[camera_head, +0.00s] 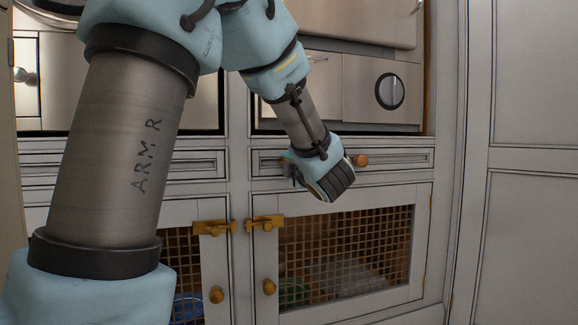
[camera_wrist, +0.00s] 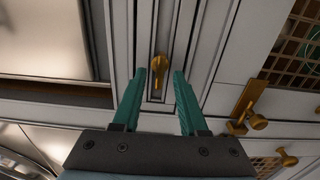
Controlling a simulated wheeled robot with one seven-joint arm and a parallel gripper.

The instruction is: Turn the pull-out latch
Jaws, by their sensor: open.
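A brass latch (camera_wrist: 158,66) with an elongated, pointed grip sits on a narrow framed panel in the wrist view. My gripper (camera_wrist: 160,73) is open and empty, with one teal finger on each side of the latch. No finger visibly touches it, and the depth between them is hard to judge. In the head view my gripper's body (camera_head: 322,178) is in front of the right drawer-like panel. An orange-brass piece (camera_head: 361,160) shows just right of it and appears to be the same latch.
Below are two lattice doors with brass turn latches (camera_head: 265,223) (camera_head: 215,227) and round knobs (camera_head: 269,287) (camera_head: 216,294). Metal appliance fronts (camera_head: 340,85) are above the panel. A plain tall cabinet door (camera_head: 530,230) stands at the right.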

